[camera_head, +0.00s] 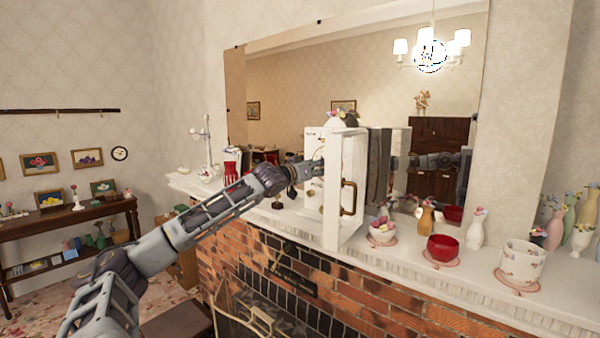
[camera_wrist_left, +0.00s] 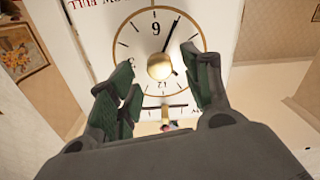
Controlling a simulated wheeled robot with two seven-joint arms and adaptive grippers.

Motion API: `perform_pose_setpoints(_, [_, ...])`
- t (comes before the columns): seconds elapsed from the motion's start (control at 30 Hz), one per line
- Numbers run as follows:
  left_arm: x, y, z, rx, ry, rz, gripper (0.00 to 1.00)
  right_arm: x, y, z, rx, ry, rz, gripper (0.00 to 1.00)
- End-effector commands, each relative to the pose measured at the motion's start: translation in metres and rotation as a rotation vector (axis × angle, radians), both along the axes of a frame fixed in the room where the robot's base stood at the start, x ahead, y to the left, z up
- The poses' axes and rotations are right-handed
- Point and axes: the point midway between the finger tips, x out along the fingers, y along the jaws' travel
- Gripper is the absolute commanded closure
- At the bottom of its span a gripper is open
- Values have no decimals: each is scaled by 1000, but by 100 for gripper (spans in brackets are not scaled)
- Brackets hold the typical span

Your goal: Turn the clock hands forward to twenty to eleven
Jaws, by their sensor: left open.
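The white box-shaped clock (camera_head: 345,225) stands on the mantel, with a brass handle (camera_head: 348,197) on its side. In the left wrist view its dial (camera_wrist_left: 128,42) appears upside down, with 6 at the top and 12 at the bottom. A long black hand (camera_wrist_left: 172,36) points to the upper right in that picture, near the 7 position. A second hand is not clear. A round brass hub (camera_wrist_left: 160,67) sits at the dial's centre. My left gripper (camera_head: 314,170) is at the dial; in its wrist view its green-padded fingers (camera_wrist_left: 163,82) are open, either side of the hub.
A large mirror (camera_head: 290,95) behind the mantel reflects the clock and arm. A red bowl (camera_head: 443,248), a white flowered pot (camera_head: 521,262) and vases stand to the right on the mantel. A candelabra (camera_head: 205,148) and red item (camera_head: 231,172) stand to the left.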

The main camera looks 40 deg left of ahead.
Motion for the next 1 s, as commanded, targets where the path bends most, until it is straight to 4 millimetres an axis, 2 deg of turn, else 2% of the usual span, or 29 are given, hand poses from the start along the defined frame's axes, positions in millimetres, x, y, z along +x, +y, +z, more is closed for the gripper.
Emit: perform_pose_setpoints(1.0, [-18,-2,-2,-2,2,0,51,0,0,0,0,0,0,60])
